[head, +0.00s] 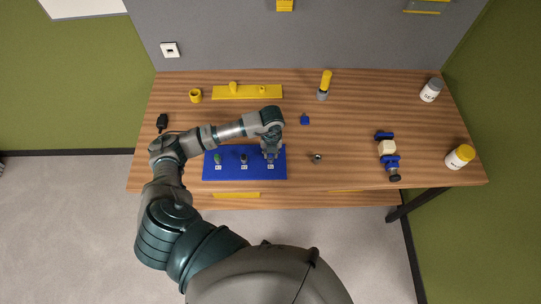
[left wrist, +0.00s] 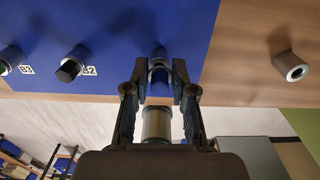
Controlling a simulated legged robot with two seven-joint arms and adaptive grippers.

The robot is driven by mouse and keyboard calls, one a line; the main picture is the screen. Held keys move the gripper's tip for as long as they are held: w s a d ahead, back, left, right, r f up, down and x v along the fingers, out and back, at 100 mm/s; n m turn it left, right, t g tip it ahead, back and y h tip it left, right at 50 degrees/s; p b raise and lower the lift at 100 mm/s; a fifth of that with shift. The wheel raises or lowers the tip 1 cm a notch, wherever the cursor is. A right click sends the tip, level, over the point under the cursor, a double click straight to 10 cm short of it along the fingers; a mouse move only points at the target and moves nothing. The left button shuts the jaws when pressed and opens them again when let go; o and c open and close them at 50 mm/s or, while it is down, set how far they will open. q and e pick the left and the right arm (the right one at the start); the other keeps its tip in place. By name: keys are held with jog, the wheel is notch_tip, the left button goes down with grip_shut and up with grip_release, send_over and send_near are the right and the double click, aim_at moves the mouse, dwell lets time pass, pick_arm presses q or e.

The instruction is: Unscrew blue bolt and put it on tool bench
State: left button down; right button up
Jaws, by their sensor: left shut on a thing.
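The blue board (head: 232,174) lies at the front left of the wooden table. Several bolts stand in a labelled row on it: a green-topped one (head: 217,158), a dark one (head: 244,158) and one under my left gripper. My left gripper (head: 270,154) reaches down over the board's right end. In the left wrist view, the fingers of the left gripper (left wrist: 159,72) close around a dark blue bolt (left wrist: 158,60), its lower part hidden. A grey-silver cylinder (left wrist: 157,122) shows between the fingers nearer the camera; its join to the bolt is unclear. My right gripper is out of view.
A silver nut-like piece (head: 316,158) lies right of the board, and a small blue piece (head: 305,119) behind it. A yellow rack (head: 247,93) and a yellow-handled tool (head: 325,82) stand at the back. A blue-and-cream tool (head: 387,150) and white bottles (head: 431,90) are right.

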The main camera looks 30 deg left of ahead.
pick_arm(q)
jog(key=shift+r, duration=0.25)
jog(key=shift+r+p, duration=1.35)
jog(key=shift+r, duration=0.6)
